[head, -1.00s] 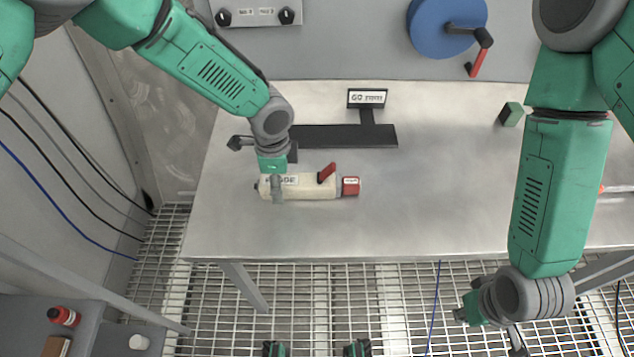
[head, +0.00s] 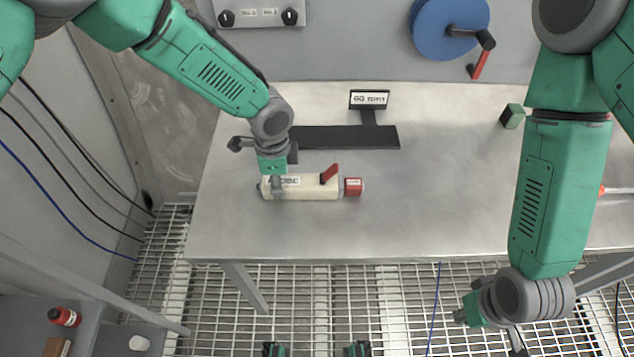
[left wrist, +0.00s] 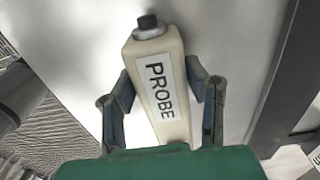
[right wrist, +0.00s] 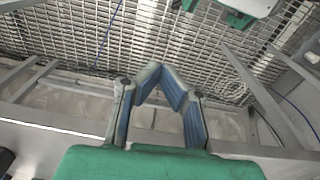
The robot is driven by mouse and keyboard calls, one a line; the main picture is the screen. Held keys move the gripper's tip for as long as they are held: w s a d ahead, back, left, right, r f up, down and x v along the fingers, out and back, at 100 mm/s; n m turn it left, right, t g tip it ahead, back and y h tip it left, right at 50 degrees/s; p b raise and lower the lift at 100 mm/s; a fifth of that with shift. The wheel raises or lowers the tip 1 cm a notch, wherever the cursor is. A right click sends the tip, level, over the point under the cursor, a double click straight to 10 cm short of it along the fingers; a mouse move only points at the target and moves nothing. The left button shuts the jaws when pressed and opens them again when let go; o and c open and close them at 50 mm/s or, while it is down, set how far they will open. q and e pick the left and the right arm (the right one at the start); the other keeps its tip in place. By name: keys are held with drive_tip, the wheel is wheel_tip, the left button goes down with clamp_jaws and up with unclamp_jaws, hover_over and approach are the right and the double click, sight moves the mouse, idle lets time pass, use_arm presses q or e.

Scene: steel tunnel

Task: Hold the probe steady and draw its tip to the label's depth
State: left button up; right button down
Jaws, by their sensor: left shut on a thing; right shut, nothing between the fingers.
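The probe (head: 312,187) is a cream body with a red lever and a red end block (head: 353,187) on its right end. It lies on the steel table in the head view. My left gripper (head: 277,187) is shut on the probe near its left end; the left wrist view shows the fingers either side of the body, with its PROBE label (left wrist: 160,90) and dark end knob. The label sign (head: 369,98) stands on a dark stand behind; I cannot read its text surely. My right gripper (right wrist: 155,72) is shut and empty, off the table's front edge over the grating.
The dark flat base (head: 345,137) of the stand lies just behind the probe. A small green block (head: 512,116) sits at the table's back right. A blue wheel with a red-handled crank (head: 450,28) is on the back wall. The table (head: 400,225) is bare in front.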

drive_tip(key=shift+a, duration=0.25)
